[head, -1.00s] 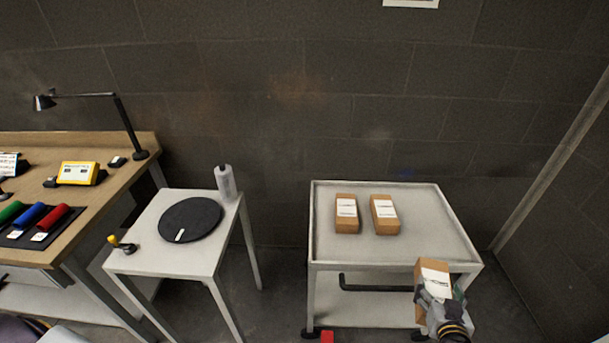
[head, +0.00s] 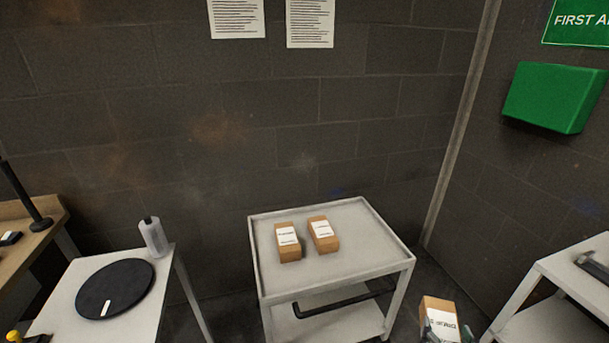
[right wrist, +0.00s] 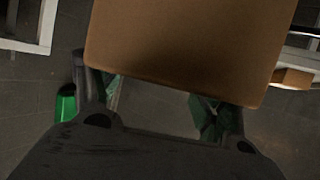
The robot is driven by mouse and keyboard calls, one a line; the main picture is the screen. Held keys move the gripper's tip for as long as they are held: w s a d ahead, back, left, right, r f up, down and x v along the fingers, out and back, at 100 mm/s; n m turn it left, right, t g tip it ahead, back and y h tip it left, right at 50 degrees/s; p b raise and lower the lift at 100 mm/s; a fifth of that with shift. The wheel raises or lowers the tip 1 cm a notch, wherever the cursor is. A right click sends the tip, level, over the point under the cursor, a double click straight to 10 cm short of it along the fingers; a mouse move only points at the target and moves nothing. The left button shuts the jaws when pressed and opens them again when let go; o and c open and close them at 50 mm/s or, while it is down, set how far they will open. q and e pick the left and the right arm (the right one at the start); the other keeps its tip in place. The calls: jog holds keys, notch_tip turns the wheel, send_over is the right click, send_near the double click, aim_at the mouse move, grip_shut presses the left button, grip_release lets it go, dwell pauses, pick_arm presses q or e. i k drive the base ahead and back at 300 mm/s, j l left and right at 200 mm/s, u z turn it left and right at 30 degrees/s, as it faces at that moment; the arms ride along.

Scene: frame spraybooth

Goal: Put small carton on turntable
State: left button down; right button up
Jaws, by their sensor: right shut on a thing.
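My right gripper (head: 440,330) is at the bottom right of the head view, shut on a small brown carton (head: 438,305) with a white label. The carton is in the air, right of the cart and clear of it. In the right wrist view the carton (right wrist: 190,45) fills the upper middle, between the gripper's fingers (right wrist: 165,105). The black round turntable (head: 115,288) lies on the white table at the lower left of the head view, with a white mark and nothing on it. My left gripper is not in view.
Two more cartons (head: 288,242) (head: 324,234) stand on the grey cart (head: 350,268). A white bottle (head: 153,238) stands behind the turntable on the white table (head: 150,320). A green first-aid box (head: 553,97) hangs on the right wall. Another white table (head: 570,270) is at the right.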

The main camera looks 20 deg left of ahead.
aim_at(115, 284)
jog(key=k+j+z, duration=0.1)
jog(key=z, duration=0.3)
jog(key=k+z, duration=0.15)
jog(key=z, duration=0.3)
jog(key=k+z, duration=0.25)
jog(key=k, duration=0.3)
jog(key=u, duration=0.45)
jog(key=k+u, duration=0.15)
jog(key=u, duration=0.7)
jog(key=k+j+u, duration=0.1)
jog(key=u, duration=0.35)
jog(key=j+u, duration=0.1)
jog(key=u, duration=0.3)
